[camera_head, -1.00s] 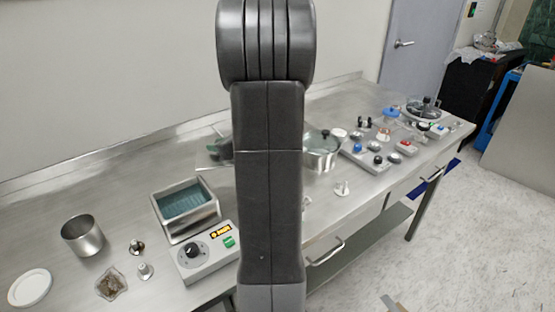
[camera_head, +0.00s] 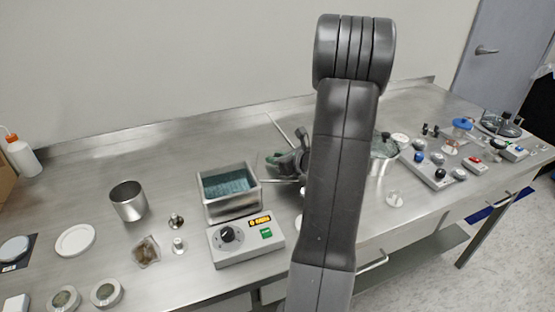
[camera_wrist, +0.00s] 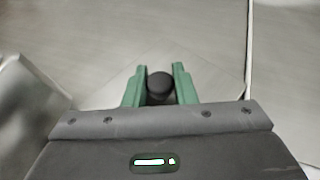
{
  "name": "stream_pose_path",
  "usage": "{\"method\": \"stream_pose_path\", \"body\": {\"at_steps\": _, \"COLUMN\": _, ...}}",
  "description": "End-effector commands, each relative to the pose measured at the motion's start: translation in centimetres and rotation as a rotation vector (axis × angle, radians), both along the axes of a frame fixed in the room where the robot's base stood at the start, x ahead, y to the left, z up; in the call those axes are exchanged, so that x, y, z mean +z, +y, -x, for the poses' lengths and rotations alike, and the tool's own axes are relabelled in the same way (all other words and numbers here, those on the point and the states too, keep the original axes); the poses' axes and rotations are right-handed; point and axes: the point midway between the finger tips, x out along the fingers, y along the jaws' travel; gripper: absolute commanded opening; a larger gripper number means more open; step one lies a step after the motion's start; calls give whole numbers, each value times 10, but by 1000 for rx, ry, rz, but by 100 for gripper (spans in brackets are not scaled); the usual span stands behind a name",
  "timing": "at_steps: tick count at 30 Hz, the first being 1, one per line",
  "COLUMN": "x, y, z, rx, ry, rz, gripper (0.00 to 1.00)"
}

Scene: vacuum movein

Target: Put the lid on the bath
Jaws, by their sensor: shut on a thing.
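The bath (camera_head: 229,191) is an open metal box with blue-green water in it and a control unit (camera_head: 246,239) in front. My gripper (camera_head: 284,162) is just right of the bath in the head view, partly hidden by my arm. In the wrist view my gripper (camera_wrist: 160,86) has its green fingers shut on a round black knob (camera_wrist: 160,87). A pale, flat, metal-like sheet (camera_wrist: 118,88) shows faintly around the knob and looks like the lid. Its outline is hard to tell from the table. A metal wall at the wrist view's left is probably the bath (camera_wrist: 30,115).
A steel beaker (camera_head: 129,202), a white disc (camera_head: 75,241) and small weights stand left of the bath. A pot (camera_head: 384,147) and a grey block with knobs (camera_head: 432,168) stand right of my arm. The table behind the bath is clear.

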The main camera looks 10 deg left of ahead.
Motion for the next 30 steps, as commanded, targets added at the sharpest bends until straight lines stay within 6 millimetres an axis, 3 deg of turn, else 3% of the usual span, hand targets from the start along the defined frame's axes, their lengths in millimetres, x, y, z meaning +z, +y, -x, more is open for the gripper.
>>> {"method": "stream_pose_path", "body": {"at_steps": 11, "x": -5, "y": 0, "z": 0, "rx": -1, "ry": -2, "rz": 0, "gripper": 0}}
{"method": "stream_pose_path", "body": {"at_steps": 12, "x": -4, "y": 0, "z": 0, "rx": -1, "ry": -1, "rz": -1, "gripper": 30}}
{"method": "stream_pose_path", "body": {"at_steps": 15, "x": -3, "y": 0, "z": 0, "rx": -1, "ry": 0, "rz": 0, "gripper": 46}}
{"method": "stream_pose_path", "body": {"at_steps": 26, "x": 2, "y": 0, "z": 0, "rx": -1, "ry": -1, "rz": -1, "gripper": 46}}
{"method": "stream_pose_path", "body": {"at_steps": 30, "x": 8, "y": -17, "z": 9, "rx": -5, "ry": -2, "rz": 0, "gripper": 46}}
